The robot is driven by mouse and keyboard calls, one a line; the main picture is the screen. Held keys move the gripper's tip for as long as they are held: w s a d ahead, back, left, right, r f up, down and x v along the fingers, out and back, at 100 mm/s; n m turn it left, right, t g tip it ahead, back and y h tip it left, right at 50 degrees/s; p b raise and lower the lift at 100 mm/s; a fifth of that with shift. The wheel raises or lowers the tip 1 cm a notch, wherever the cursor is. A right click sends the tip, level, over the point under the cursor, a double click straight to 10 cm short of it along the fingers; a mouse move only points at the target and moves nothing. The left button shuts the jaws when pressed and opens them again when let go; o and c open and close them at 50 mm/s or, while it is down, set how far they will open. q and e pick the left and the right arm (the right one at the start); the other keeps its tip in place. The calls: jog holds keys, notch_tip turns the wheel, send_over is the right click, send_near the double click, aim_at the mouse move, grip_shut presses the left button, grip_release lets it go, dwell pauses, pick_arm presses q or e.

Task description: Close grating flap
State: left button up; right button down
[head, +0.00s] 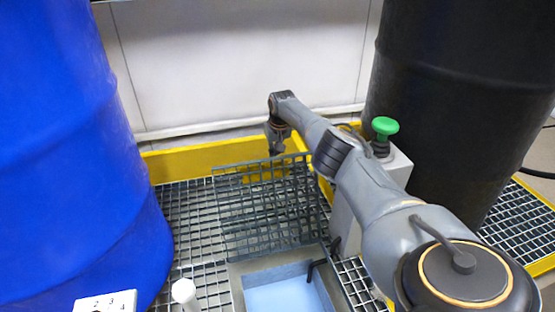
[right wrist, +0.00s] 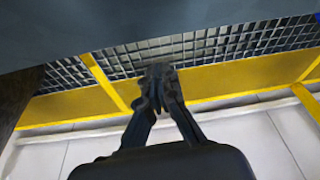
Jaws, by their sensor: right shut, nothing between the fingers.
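The grating flap (head: 268,205) is a dark metal grid in the middle of the head view. It is raised and tilted up behind an opening with a light blue bottom (head: 285,295). My right gripper (head: 275,150) is beyond the flap's upper edge, close to the yellow rim, pointing down. Whether it touches the flap cannot be told. In the right wrist view its fingers (right wrist: 160,72) are together with nothing between them, in front of the yellow rim and grating. My left gripper is not in view.
A blue drum (head: 70,150) stands at the left and a black drum (head: 455,90) at the right. A yellow rim (head: 195,160) borders the grating floor (head: 190,215). A white wall (head: 240,60) is behind.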

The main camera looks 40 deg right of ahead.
aim_at(277, 158)
jog(key=shift+s+a, duration=0.35)
jog(key=shift+s, duration=0.45)
jog(key=shift+s+a, duration=0.35)
jog(key=shift+s, duration=0.4)
jog(key=shift+p, duration=0.35)
